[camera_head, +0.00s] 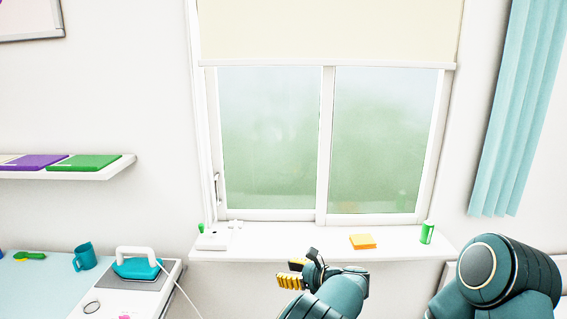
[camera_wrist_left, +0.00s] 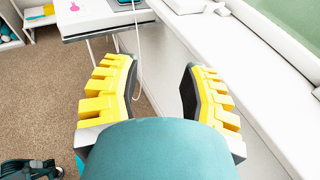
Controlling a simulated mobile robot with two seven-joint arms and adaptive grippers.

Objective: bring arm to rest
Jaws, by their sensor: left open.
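My left gripper (camera_head: 300,268) is low in the head view, in front of the wall just below the window sill. Its yellow-padded fingers point left. In the left wrist view my left gripper (camera_wrist_left: 160,72) has its two fingers wide apart with nothing between them. A white cord behind the fingers shows through the gap. A teal arm link of mine fills the lower right of the head view. My right gripper is not in view.
The window sill (camera_head: 300,244) carries a white device (camera_head: 213,240), orange notes (camera_head: 362,242) and a green can (camera_head: 427,232). Brown carpet (camera_wrist_left: 40,110) lies below.

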